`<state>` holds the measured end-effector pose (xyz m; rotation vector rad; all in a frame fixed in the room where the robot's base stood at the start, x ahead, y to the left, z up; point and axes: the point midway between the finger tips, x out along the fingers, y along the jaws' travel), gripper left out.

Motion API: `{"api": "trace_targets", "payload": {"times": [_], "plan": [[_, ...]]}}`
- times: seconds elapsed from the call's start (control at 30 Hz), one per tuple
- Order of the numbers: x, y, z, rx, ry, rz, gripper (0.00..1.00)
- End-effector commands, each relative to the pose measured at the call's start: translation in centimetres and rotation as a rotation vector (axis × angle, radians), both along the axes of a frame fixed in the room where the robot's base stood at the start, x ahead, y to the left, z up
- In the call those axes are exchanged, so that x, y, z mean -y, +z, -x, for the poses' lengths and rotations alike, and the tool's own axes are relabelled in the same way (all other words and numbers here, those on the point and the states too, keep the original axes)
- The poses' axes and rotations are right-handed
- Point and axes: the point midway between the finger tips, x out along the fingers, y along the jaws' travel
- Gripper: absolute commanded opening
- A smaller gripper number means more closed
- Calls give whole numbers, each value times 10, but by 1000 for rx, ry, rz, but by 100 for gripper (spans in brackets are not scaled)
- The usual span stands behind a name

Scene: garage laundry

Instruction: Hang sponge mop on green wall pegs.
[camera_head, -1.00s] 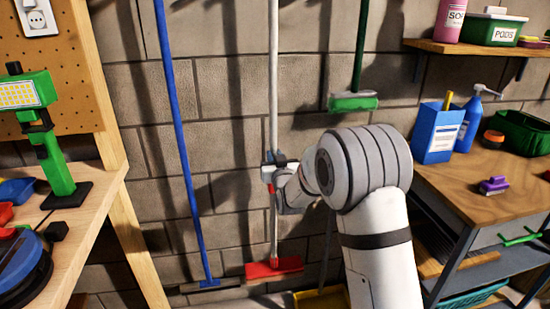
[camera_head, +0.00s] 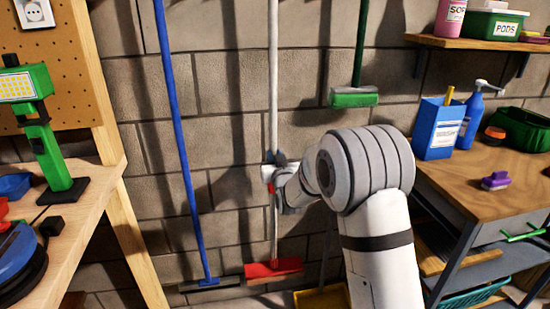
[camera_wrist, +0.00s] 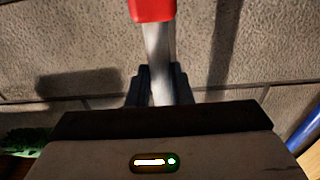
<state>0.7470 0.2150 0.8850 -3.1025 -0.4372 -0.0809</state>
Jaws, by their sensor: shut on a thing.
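The mop is nearly upright close to the block wall. In the wrist view the pole (camera_wrist: 158,60) runs between the fingers (camera_wrist: 159,85), with a red part (camera_wrist: 152,9) of the mop at the top edge. The pole's upper end is out of frame. No green wall pegs show in either view.
A blue-handled mop (camera_head: 180,130) leans left of the held mop. A green-headed mop (camera_head: 354,97) hangs right of it. A yellow object (camera_head: 318,299) is partly behind my arm. A pegboard bench (camera_head: 95,185) stands left, a wooden workbench (camera_head: 500,205) right.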

Motion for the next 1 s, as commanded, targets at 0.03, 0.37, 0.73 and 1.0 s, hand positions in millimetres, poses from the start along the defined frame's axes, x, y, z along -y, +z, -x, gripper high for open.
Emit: {"api": "trace_targets", "payload": {"times": [0.03, 0.37, 0.73, 1.0], "plan": [[0, 0, 0, 4, 0, -1, 0], [0, 0, 0, 2, 0, -1, 42], [2, -2, 7, -2, 0, 1, 45], [14, -4, 49, -1, 0, 0, 45]]}}
